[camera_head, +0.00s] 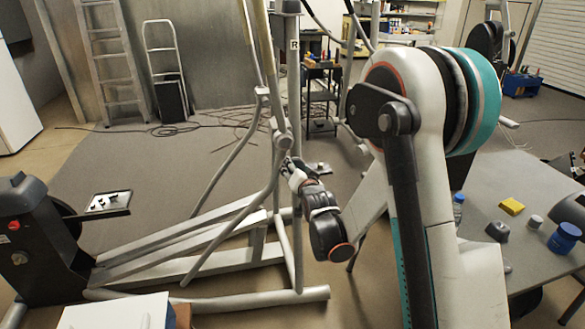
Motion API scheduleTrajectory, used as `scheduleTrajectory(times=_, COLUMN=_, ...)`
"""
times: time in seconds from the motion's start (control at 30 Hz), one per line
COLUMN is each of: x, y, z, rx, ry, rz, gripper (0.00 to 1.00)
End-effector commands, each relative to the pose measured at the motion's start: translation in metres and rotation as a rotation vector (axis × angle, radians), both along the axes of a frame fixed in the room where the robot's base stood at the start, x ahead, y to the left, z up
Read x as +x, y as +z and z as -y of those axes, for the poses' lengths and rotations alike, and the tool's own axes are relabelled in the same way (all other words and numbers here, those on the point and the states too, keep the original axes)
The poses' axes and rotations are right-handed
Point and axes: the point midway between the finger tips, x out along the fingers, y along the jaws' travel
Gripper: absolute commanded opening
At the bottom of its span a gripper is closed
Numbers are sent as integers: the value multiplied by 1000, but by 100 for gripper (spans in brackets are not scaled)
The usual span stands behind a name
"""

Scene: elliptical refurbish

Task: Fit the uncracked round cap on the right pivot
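The elliptical machine's upright carries an "R" label (294,45). A grey pivot joint (283,141) is on its linkage below the label. My gripper (286,164) is at the end of my arm, just below and against or very near this joint. Its fingers are small and dark here, so I cannot tell whether they are open or hold a cap. No round cap can be made out at the joint. A small light grey round piece (535,221) lies on the table; I cannot tell whether it is a cap or cracked.
The grey table (490,185) at right holds a yellow block (511,206), a blue jar (564,238), a dark grey lump (498,231) and a bottle (458,208). Rails and handle bars of the elliptical surround my gripper. A white box (115,312) stands at front left.

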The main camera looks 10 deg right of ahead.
Motion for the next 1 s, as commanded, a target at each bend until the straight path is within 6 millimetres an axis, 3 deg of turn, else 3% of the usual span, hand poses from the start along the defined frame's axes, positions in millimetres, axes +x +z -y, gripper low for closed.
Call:
scheduleTrajectory(times=0.1, x=7, y=15, z=-4, rx=-5, ry=1, rz=110, gripper=40)
scheduleTrajectory(times=0.33, x=9, y=34, z=-9, rx=-3, ry=16, rz=192, gripper=40)
scheduleTrajectory(times=0.67, x=17, y=38, z=-9, rx=-4, ry=18, rz=204, gripper=40)
scheduleTrajectory(times=1.0, x=38, y=38, z=-9, rx=-3, ry=18, rz=203, gripper=40)
